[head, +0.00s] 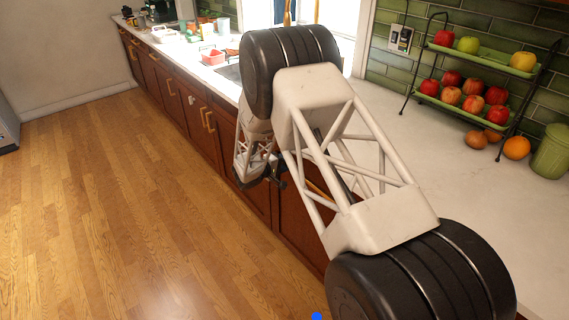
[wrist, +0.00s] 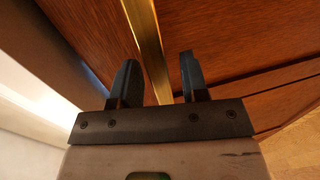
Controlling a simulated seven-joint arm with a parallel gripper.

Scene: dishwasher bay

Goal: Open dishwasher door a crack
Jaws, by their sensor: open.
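My gripper (wrist: 157,57) is open, with its two dark fingers apart. In the wrist view a long brass handle (wrist: 146,35) runs between the fingers, and its near end passes behind the gripper's mount. I cannot tell whether either finger touches it. Behind the handle is a reddish-brown wooden front panel (wrist: 235,40), which looks like the dishwasher door. It appears closed. In the head view my gripper (head: 273,176) is low in front of the wooden fronts, and my arm hides much of the panel and handle there.
A row of wooden cabinets (head: 190,105) with brass handles runs to the far left under a white countertop (head: 420,165). A two-tier fruit rack (head: 480,80) and a green canister (head: 551,152) stand on the right counter. The wooden floor (head: 110,200) at left is clear.

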